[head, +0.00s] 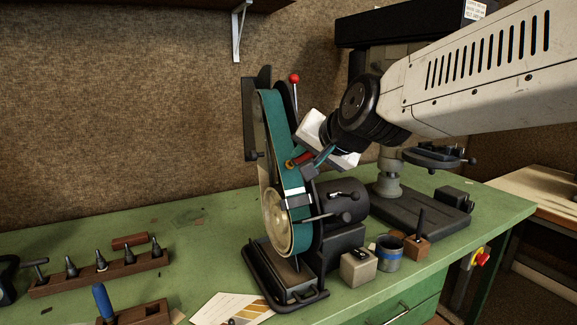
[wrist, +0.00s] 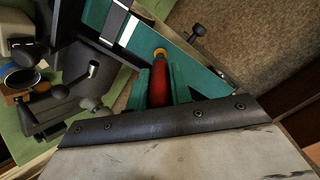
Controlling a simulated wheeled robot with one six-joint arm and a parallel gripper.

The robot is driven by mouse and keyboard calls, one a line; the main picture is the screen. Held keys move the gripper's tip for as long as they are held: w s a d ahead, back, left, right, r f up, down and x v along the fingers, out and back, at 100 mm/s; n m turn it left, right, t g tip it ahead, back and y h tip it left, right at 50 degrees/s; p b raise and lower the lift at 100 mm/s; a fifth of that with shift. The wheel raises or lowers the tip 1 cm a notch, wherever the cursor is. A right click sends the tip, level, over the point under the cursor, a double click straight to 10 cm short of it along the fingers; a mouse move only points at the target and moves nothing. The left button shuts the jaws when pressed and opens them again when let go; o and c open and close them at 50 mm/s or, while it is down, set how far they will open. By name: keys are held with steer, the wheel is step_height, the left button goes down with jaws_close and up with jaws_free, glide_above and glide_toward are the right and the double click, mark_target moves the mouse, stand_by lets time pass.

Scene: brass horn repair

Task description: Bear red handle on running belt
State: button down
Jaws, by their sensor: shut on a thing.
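A belt sander with a teal belt (head: 288,130) stands upright on the green bench. The belt also crosses the wrist view (wrist: 202,80). A single still does not show whether it runs. My gripper (head: 308,163) comes from the right and is shut on the red handle (wrist: 159,90), its fingers on either side of it. The handle's brass-coloured end (wrist: 160,53) points at the belt face. In the head view the handle (head: 303,158) is small and partly hidden by the fingers. Its end is at or very near the belt; contact cannot be told for certain.
The sander's motor (head: 340,200) and dark levers sit just below my gripper. A blue-banded tin (head: 389,254) and small blocks stand at the bench front. A drill press (head: 400,208) stands behind right. A wooden tool rack (head: 100,274) lies left. The bench between rack and sander is mostly clear.

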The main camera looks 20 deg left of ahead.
steer(key=v, duration=0.6)
stand_by(0.6)
steer(key=shift+x, duration=2.3)
steer(key=shift+x, duration=1)
stand_by(0.7)
steer(key=shift+r, duration=0.1)
steer(key=v, duration=0.7)
stand_by(0.3)
stand_by(0.4)
